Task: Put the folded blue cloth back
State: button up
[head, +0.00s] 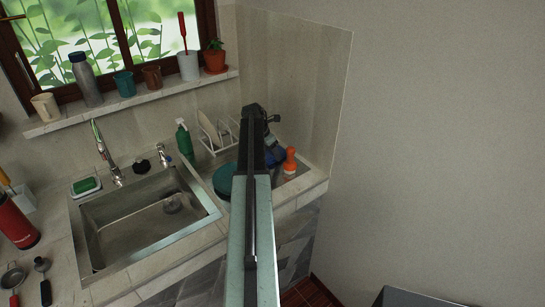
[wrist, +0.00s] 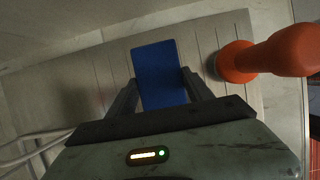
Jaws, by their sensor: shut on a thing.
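The folded blue cloth (wrist: 158,68) is between the two fingers of my gripper (wrist: 160,88) in the wrist view. The fingers are shut on it and it extends beyond their tips. A grooved light surface lies behind it; I cannot tell whether the cloth touches that surface. In the head view a bit of the blue cloth (head: 277,156) shows beside my gripper (head: 272,130), over the drainer area right of the sink. My arm hides part of that area.
An orange-handled object (head: 290,161) stands close by to the right; it also shows large in the wrist view (wrist: 270,55). A white rack (head: 213,131), green spray bottle (head: 184,140) and teal round item (head: 224,179) are to the left. The sink (head: 150,222) is further left.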

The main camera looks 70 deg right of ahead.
jog(key=shift+r, duration=0.15)
jog(key=shift+f, duration=0.2)
jog(key=o, duration=1.2)
jog(key=shift+r+p, duration=0.45)
jog(key=shift+r, duration=0.05)
jog(key=p+v, duration=1)
jog(key=v, duration=0.1)
jog(key=shift+a+r, duration=0.15)
jog(key=shift+r, duration=0.05)
